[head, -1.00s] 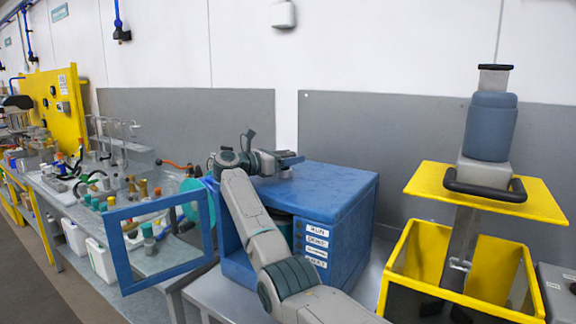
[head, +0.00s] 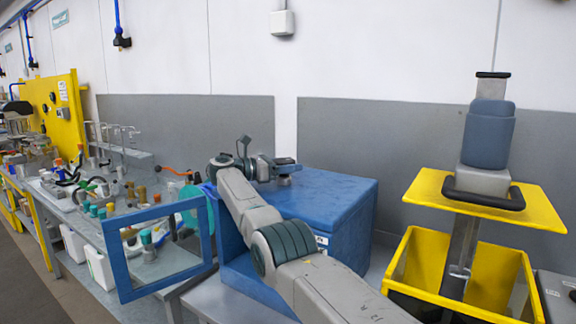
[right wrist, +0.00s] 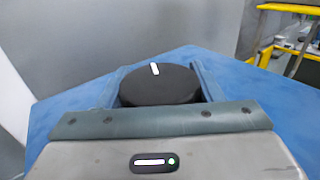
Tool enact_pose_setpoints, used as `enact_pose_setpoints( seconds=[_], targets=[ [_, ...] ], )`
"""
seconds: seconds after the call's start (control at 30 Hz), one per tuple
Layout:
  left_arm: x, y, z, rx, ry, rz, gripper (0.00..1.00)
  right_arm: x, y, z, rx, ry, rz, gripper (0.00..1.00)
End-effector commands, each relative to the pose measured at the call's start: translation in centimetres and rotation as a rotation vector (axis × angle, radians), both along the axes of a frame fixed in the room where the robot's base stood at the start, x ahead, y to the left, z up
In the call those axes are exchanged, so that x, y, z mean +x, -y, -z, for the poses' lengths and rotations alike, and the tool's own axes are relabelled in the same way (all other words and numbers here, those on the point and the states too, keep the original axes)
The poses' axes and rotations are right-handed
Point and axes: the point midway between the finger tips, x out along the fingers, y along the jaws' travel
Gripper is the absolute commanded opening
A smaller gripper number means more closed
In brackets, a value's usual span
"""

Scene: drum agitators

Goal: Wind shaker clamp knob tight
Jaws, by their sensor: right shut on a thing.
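The shaker is a blue box (head: 345,198) with its blue-framed door (head: 122,262) swung open at the left. Its clamp knob (right wrist: 158,88) is round and black with a white mark on top, seen in the right wrist view. My right gripper (head: 287,163) is over the box top in the head view. In the right wrist view its blue fingers stand on both sides of the knob and are shut on it. The white mark points away from the palm, slightly left. My left gripper is not in view.
A yellow stand (head: 487,197) carrying a dark blue bottle-shaped unit is at the right, over a yellow open bin (head: 422,265). A bench with glassware and coloured caps (head: 95,205) runs off to the left. A grey wall panel is close behind the box.

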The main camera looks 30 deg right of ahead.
Motion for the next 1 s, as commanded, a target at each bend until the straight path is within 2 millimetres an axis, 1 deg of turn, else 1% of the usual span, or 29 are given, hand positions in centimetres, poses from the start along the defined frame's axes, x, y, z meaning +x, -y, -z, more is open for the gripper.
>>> enact_pose_setpoints(
  seconds=[0.47, 0.5, 0.57, 0.6, 0.87, 1.0],
  targets=[
    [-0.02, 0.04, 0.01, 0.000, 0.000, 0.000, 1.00, -0.01, -0.02, 0.16, 0.001, -0.002, 0.004, 0.37],
    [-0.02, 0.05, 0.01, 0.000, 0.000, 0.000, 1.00, -0.01, -0.02, 0.16, 0.001, -0.002, 0.004, 0.65],
    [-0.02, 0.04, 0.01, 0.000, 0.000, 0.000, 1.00, -0.01, -0.02, 0.15, 0.001, -0.002, 0.004, 0.77],
    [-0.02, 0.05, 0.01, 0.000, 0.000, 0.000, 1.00, -0.01, -0.01, 0.13, 0.001, -0.001, 0.004, 0.81],
    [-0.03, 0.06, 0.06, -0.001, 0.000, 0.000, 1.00, -0.01, -0.01, 0.09, 0.000, 0.000, 0.003, 0.81],
    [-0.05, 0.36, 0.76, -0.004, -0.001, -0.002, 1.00, -0.09, -0.10, 0.34, 0.000, 0.001, 0.004, 0.81]
  ],
)
